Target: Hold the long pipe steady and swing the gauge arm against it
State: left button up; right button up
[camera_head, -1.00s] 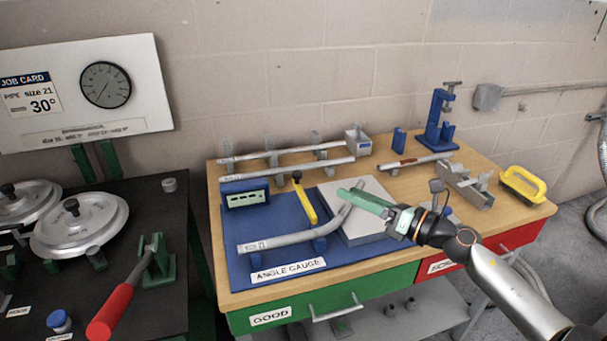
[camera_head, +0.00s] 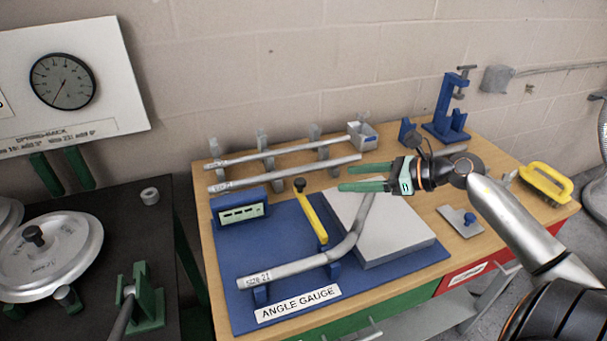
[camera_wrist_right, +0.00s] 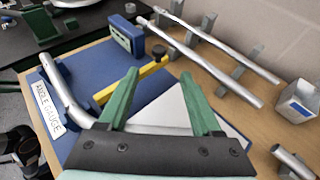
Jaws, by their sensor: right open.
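The bent grey pipe (camera_head: 300,264) lies on the blue angle gauge board (camera_head: 232,313). Its long leg rests across blue supports at the front left, and its other leg angles up over a pale grey block (camera_head: 400,226). The pipe also shows in the right wrist view (camera_wrist_right: 62,88). The yellow gauge arm (camera_head: 311,215), with a black knob at its far end, lies behind the pipe, apart from its long leg. My right gripper (camera_head: 350,178) is open and empty, above and behind the pipe's raised end; its green fingers also show in the wrist view (camera_wrist_right: 160,74).
A blue readout box (camera_head: 240,211) stands at the board's left. Straight pipes (camera_head: 290,174) lie on a rack behind. A blue clamp stand (camera_head: 447,108) and a yellow-handled brush (camera_head: 546,182) are at the right. The dark bench (camera_head: 95,225) is at the left.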

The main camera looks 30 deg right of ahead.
aim_at(304, 182)
jog(key=p+x, duration=0.1)
jog(key=x, duration=1.1)
grip_shut()
dwell(0.4)
dwell(0.9)
